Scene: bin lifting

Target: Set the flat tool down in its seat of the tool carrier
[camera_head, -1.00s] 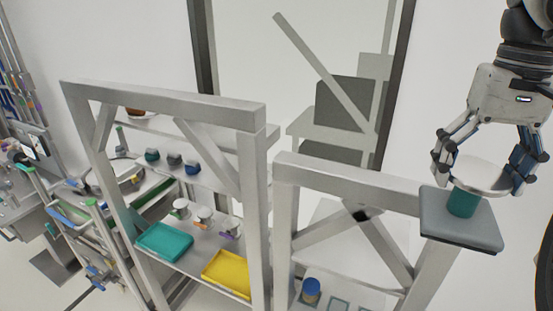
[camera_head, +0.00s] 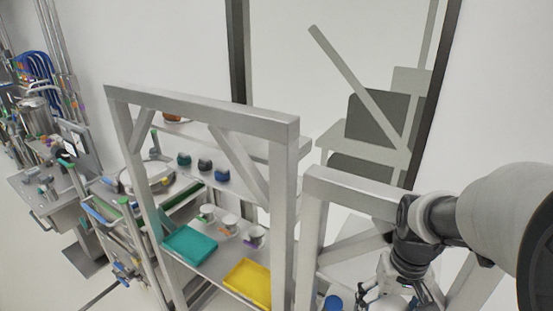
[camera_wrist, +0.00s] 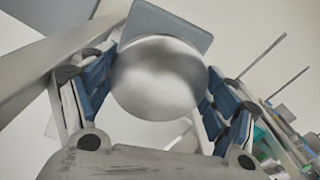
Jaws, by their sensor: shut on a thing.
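My gripper (camera_wrist: 158,85) is shut on the flat tool, with its fingers on both sides of the tool's round shiny metal disc (camera_wrist: 158,78). The tool's flat grey square plate (camera_wrist: 165,22) shows beyond the disc in the wrist view. In the head view my gripper (camera_head: 390,295) hangs at the bottom edge, partly cut off, and the tool cannot be made out. Several white-topped pieces with coloured necks (camera_head: 229,224) stand on the middle shelf of the frame rack; I cannot tell which part is the tool's seat.
The grey frame rack (camera_head: 285,190) has upright posts and diagonal braces. A second lower frame (camera_head: 350,190) stands close by my arm. A teal tray (camera_head: 189,245) and a yellow tray (camera_head: 250,282) lie on the shelf. A blue round thing (camera_head: 333,302) is low beside my gripper.

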